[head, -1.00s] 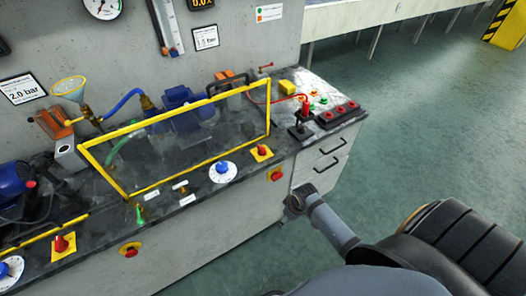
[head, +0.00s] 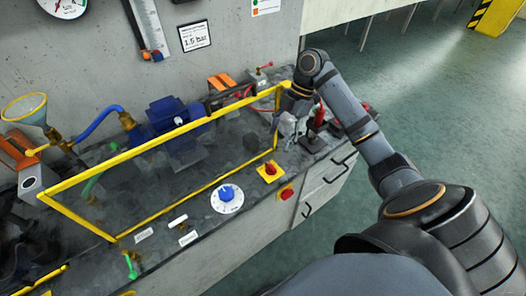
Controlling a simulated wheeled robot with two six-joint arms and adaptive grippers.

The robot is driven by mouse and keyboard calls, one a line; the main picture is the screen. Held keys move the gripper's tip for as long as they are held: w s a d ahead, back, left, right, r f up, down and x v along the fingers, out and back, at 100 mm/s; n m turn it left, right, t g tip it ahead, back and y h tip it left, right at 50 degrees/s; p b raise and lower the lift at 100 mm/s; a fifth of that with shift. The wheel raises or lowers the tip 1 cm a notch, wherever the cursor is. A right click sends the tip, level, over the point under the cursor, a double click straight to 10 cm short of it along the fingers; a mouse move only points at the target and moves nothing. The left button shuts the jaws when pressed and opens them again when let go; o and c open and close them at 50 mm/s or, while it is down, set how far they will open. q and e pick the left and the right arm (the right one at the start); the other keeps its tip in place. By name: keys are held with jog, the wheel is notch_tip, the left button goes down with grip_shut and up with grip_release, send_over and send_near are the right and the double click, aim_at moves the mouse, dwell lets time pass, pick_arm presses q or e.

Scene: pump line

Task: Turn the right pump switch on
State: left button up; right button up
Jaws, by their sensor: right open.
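The right pump switch (head: 269,171) is a red rotary knob on a yellow square plate. It sits on the dark bench top near the front edge, just outside the right end of the yellow frame. My right gripper (head: 287,142) is above the bench, slightly right of and behind the switch, pointing down. It is open and apart from the switch, with nothing seen between its fingers. My right forearm hides part of the bench's right end. My left gripper is out of view.
A yellow guard frame (head: 150,205) stands close to the left of my gripper. A blue dial (head: 227,198) on a white disc lies left of the switch. A red emergency stop (head: 287,192) is on the front face below. A red-handled tool (head: 319,117) stands to the right.

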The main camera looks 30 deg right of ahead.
aim_at(271, 166)
jog(key=f+b, duration=0.1)
jog(key=s+a+f+b, duration=0.1)
jog(key=f+b, duration=0.1)
jog(key=f, duration=0.1)
jog(key=shift+s+a+b, duration=0.35)
jog(key=shift+s, duration=0.05)
jog(key=x, duration=0.1)
jog(key=b+x, duration=0.2)
jog(key=shift+w+a+f, duration=0.1)
jog(key=shift+w+f, duration=0.15)
jog(key=shift+w, duration=0.05)
jog(key=shift+s+a+f, duration=0.2)
jog(key=shift+a+f, duration=0.15)
jog(key=shift+f, duration=0.2)
jog(key=shift+a+f, duration=0.1)
jog(key=shift+f, duration=0.3)
jog(key=shift+c, duration=0.8)
jog(key=c, duration=1)
pick_arm(q)
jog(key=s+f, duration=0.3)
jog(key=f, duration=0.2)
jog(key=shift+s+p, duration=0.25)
jog(key=shift+p, duration=0.1)
